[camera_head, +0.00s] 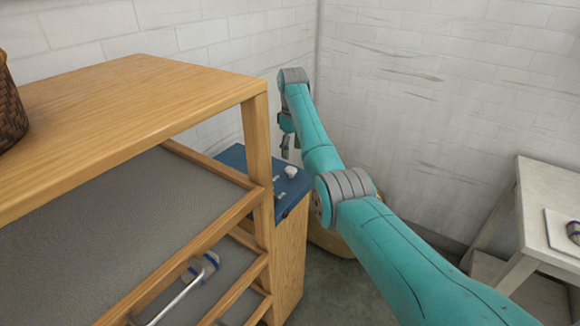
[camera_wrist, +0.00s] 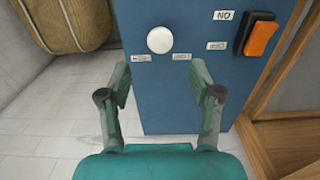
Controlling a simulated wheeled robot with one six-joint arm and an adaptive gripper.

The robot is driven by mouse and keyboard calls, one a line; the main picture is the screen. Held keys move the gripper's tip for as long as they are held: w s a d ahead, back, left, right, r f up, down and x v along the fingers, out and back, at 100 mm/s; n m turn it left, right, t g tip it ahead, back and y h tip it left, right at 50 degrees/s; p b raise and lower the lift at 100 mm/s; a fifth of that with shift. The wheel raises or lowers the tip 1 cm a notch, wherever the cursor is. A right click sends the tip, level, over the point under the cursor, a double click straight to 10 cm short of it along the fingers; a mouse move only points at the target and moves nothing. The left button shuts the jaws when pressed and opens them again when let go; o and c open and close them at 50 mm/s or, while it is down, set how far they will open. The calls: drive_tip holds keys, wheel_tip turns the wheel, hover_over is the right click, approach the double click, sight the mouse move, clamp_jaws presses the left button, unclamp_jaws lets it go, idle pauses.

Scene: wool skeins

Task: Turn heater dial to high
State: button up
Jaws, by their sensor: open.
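The heater dial is a white round knob (camera_wrist: 160,40) on a blue panel (camera_wrist: 190,100) in the wrist view. Small labels sit below and beside it; their text is too small to read, except one that seems to say "NO". In the head view the white knob (camera_head: 291,172) stands on the top of the blue panel (camera_head: 232,158), beside the wooden rack. My gripper (camera_wrist: 160,78) is open and empty, its two fingers apart below the knob in the wrist view and not touching it. In the head view my gripper (camera_head: 285,150) is small, above the panel.
An orange rocker switch (camera_wrist: 260,38) in a black frame is on the same panel, right of the knob. A wooden rack (camera_head: 258,140) stands close on the left. A tan sack-like object (camera_wrist: 70,22) is beside the panel. A pale table (camera_head: 536,200) is at right.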

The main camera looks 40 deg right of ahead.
sight(292, 169)
wheel_tip(292, 169, down, 8)
idle(0.4)
drive_tip(key=c, duration=1.1)
